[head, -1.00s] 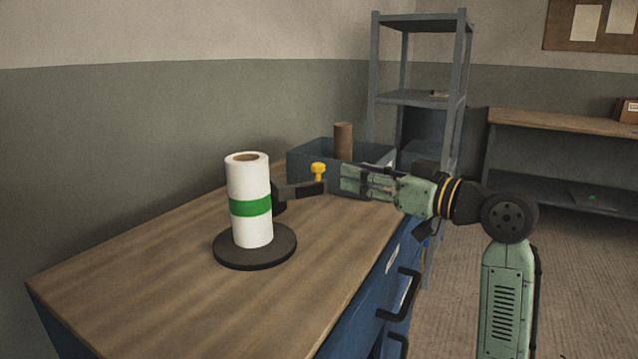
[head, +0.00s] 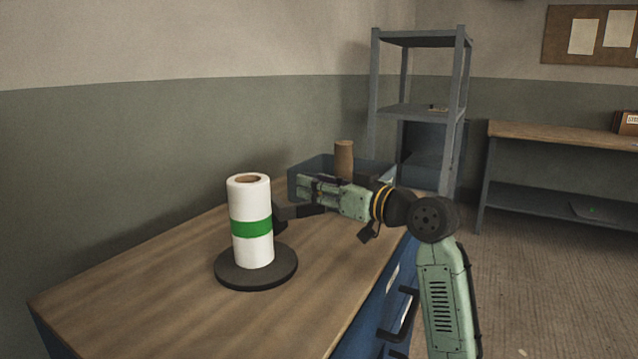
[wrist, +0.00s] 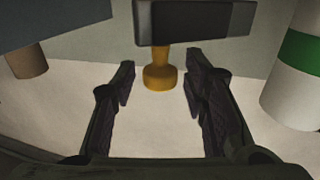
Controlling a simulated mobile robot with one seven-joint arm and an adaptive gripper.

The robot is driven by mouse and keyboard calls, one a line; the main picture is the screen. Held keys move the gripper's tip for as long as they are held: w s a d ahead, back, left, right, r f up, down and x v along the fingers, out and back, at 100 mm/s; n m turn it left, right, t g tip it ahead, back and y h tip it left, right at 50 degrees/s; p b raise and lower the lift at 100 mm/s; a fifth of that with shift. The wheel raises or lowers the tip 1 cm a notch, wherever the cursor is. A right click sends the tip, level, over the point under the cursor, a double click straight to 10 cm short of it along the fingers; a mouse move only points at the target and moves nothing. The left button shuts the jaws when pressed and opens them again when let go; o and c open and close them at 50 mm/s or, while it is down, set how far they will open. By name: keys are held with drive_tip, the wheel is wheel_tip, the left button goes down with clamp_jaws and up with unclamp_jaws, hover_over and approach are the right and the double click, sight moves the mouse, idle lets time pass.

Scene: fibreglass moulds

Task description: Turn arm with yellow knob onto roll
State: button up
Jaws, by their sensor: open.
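The white roll (head: 251,203) with a green band stands upright on a round dark base (head: 232,278) on the bench. A dark arm (head: 303,211) reaches right from behind the roll, apart from its front face; the wrist view shows it upside down (wrist: 195,20). The yellow knob (wrist: 160,72) is on this arm; in the head view my gripper hides it. My gripper (head: 300,190) is at the arm's right end. In the wrist view my open gripper (wrist: 157,86) has the knob between its two fingers, with a gap on each side.
A blue-grey bin (head: 305,172) with a brown tube (head: 344,158) stands behind my gripper at the bench's far end. The wooden bench top (head: 150,290) is clear at front left. A metal shelf (head: 420,112) stands beyond.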

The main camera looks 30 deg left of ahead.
clamp_jaws()
idle(0.5)
idle(0.3)
